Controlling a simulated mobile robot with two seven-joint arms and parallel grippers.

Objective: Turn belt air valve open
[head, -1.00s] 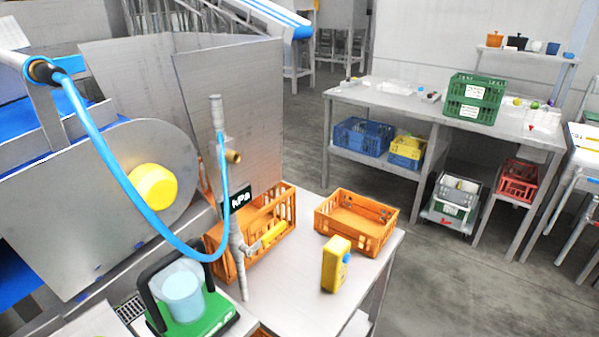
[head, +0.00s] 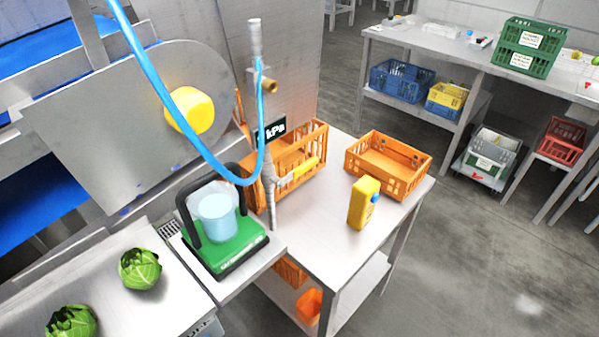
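A grey upright pipe (head: 256,90) stands by the table with a blue air hose (head: 160,95) running to it. Neither of my grippers is in view.
A green scale-like device (head: 225,245) with a clear beaker stands left of the pipe. A yellow bottle (head: 363,203) and an orange crate (head: 390,165) are on the table. Two cabbages (head: 139,268) lie at lower left. A large yellow knob (head: 190,110) is on the machine.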

